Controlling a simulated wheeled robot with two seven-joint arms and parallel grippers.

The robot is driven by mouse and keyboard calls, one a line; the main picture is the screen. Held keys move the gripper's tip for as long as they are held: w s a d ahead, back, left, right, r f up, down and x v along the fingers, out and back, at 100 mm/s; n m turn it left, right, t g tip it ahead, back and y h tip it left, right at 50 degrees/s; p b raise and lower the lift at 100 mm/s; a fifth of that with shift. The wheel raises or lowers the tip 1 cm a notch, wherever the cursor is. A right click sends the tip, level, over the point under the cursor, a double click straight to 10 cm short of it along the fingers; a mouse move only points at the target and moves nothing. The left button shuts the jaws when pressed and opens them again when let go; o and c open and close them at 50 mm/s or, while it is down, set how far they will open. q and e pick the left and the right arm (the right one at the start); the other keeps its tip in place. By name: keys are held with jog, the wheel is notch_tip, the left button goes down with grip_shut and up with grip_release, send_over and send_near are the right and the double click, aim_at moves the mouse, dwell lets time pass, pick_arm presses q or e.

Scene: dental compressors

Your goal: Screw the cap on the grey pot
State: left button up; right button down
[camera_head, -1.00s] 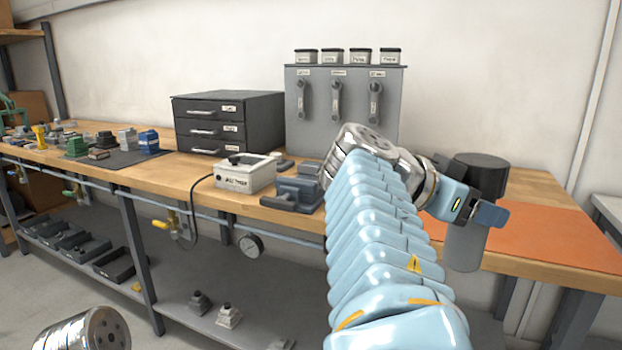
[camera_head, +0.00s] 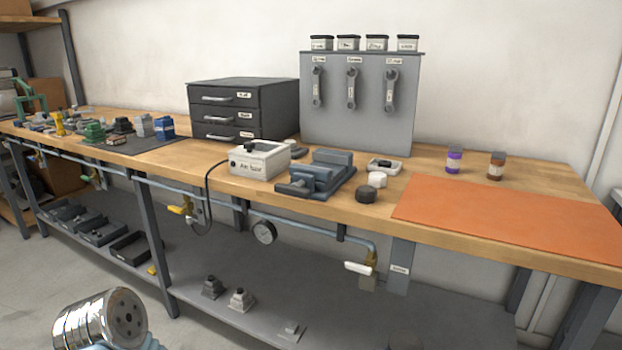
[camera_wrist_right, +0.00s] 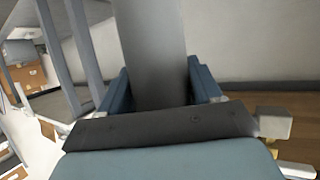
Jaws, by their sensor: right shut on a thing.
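In the right wrist view my right gripper (camera_wrist_right: 163,88) is shut on a smooth grey body, which I take for the grey pot (camera_wrist_right: 152,45). It stands between the blue fingers and runs out of the top of the picture, so its far end is hidden. My right arm does not show in the head view now. A black round cap-like piece (camera_head: 366,194) lies near the bench's front edge, with a white one (camera_head: 378,179) just behind it. I cannot tell which is the pot's cap. My left gripper is out of view; only a silver part of that arm shows.
The wooden bench (camera_head: 440,172) carries a blue-grey vise (camera_head: 318,176), a white box (camera_head: 260,160) with a hose, and a small tray (camera_head: 385,166). Purple (camera_head: 454,160) and brown (camera_head: 496,166) jars stand behind an orange mat (camera_head: 510,216), which is clear.

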jog(key=shift+s+d+f, duration=0.1)
jog(key=shift+s+f, duration=0.25)
jog(key=shift+f, duration=0.35)
jog(key=w+a+r, duration=0.3)
jog(key=a+r, duration=0.3)
jog(key=a, duration=0.4)
jog(key=w+a+r, duration=0.3)
jog(key=a+r, duration=0.3)
jog(key=a, duration=0.4)
jog(key=shift+a+r, duration=0.2)
jog(key=shift+r, duration=0.05)
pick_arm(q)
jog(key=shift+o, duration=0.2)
pick_arm(e)
jog(key=shift+w, duration=0.1)
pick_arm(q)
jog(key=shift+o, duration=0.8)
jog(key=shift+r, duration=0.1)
